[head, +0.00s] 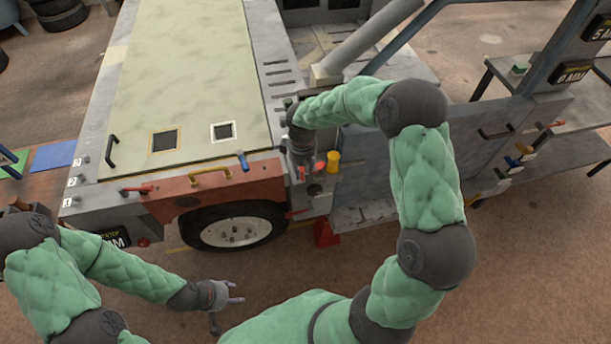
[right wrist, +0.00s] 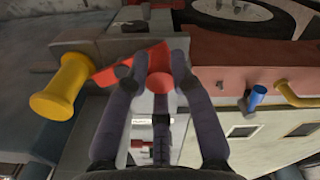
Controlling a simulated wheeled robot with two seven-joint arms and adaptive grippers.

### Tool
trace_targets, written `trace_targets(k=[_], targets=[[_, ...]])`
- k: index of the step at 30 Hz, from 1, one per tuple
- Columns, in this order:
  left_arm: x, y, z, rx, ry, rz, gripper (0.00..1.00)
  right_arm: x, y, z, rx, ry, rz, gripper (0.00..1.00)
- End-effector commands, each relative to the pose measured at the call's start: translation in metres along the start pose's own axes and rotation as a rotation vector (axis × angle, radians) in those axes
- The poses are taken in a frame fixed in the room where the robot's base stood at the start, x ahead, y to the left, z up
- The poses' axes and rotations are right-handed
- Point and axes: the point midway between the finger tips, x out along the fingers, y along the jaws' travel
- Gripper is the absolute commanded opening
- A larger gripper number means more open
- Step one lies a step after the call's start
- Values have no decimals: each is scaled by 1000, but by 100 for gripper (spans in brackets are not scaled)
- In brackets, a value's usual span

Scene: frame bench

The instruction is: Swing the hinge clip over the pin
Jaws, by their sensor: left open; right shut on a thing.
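My right gripper (head: 306,168) is at the corner of the frame bench, below the bent green arm. In the right wrist view its two dark fingers (right wrist: 160,80) are closed on a red piece (right wrist: 130,64), which looks like the hinge clip. This piece slants to the left toward a yellow cylinder (right wrist: 62,86); a gap or contact between them is hard to judge. The yellow cylinder also shows in the head view (head: 333,161), just right of the gripper. I cannot tell which part is the pin. My left gripper (head: 236,292) is open and empty, low over the floor.
A red panel (head: 225,184) with a yellow handle (head: 210,175) and a blue knob (head: 242,161) lies left of my right gripper. A wheel (head: 236,229) stands below it. A red block (head: 326,233) is on the floor. The floor around my left gripper is clear.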

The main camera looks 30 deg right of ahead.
Motion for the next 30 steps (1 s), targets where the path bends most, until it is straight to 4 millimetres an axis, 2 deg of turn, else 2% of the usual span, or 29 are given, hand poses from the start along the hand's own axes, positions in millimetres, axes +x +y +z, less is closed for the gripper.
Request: trace_targets(k=[3, 13, 30], targets=[[9, -3, 0, 0, 0, 0, 49, 2, 1, -5, 93, 2, 1, 0], [20, -7, -1, 0, 0, 0, 49, 1, 4, -14, 281, 2, 1, 0], [23, -8, -1, 0, 0, 0, 49, 0, 6, -16, 345, 2, 1, 0]])
